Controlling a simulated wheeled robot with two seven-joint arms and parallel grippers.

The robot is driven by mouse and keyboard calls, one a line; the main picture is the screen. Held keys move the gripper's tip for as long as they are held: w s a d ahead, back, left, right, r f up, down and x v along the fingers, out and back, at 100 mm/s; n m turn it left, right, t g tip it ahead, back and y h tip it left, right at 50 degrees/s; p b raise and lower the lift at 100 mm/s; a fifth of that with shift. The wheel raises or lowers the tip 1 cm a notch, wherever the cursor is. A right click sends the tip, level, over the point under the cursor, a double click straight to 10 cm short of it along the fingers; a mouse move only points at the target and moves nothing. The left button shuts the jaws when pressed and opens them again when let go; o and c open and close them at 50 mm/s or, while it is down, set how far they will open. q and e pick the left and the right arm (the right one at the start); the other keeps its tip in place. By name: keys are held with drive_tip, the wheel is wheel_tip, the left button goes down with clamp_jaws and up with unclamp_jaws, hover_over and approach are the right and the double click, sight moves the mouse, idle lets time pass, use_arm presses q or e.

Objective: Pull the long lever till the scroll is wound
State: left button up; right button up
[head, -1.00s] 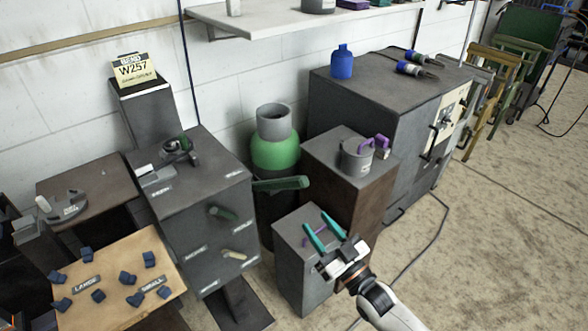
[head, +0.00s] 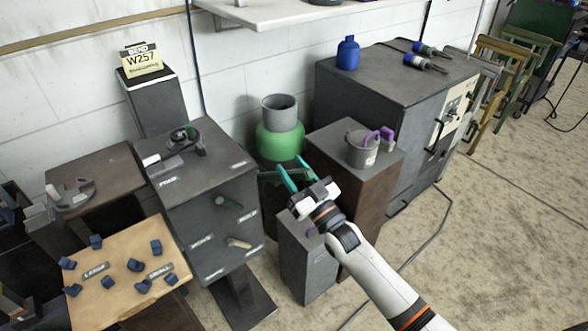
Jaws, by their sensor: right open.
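A grey box machine (head: 209,205) stands on a pedestal at centre left, with a small green-and-metal mechanism (head: 190,138) on top. A long dark-green lever (head: 269,177) sticks out from its right side. My right gripper (head: 294,163), with teal fingers, is open at the lever's outer end. The gripper partly hides the lever; I cannot tell whether the lever lies between the fingers or touches them. Short green (head: 228,202) and pale (head: 239,243) handles are on the machine's front. I cannot make out a scroll clearly. My left gripper is not in view.
A green canister (head: 280,142) stands behind the lever. A low grey block (head: 306,262) is below my gripper, and a brown pedestal with a grey pot (head: 362,148) is to the right. A wooden board (head: 115,300) with dark blue pieces is at lower left.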

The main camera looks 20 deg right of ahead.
drive_tip(key=shift+c, duration=0.3)
clamp_jaws()
